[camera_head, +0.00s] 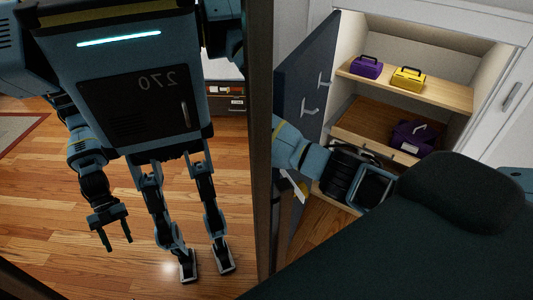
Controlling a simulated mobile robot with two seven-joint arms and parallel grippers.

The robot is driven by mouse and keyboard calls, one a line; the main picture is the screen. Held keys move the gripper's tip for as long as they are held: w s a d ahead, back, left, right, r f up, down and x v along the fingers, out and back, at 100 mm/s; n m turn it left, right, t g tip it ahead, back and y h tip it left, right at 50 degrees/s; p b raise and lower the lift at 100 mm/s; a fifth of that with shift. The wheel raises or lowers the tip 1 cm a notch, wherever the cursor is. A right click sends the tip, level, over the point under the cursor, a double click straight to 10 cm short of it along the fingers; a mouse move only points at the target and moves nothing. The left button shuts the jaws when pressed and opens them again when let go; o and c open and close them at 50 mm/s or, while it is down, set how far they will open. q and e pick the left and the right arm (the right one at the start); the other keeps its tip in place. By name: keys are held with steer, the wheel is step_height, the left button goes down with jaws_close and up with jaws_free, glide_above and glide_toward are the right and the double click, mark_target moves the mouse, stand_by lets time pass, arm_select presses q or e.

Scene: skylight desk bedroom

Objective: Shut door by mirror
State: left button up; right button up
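A dark blue-grey cabinet door (316,68) with pale handles stands swung open at the left of a white-framed cabinet (350,40). A tall mirror (225,262) fills the left of the view, with its dark edge beside the door. One of my arms, seemingly the right, crosses in front of the door's lower part. Its gripper cannot be made out. In the mirror, my reflection shows my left gripper (117,238) hanging low, its two fingers apart and empty, away from the door.
Inside the cabinet, a purple case (367,67) and a yellow case (408,77) sit on the upper shelf. Another purple case (410,137) lies in the lower compartment. A dark green shape (400,245) blocks the lower right. Wooden floor (322,232) shows below the cabinet.

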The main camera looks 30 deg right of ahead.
jaws_close()
stand_by(0.3)
steer(key=shift+s+d, duration=0.1)
steer(key=shift+d, duration=0.05)
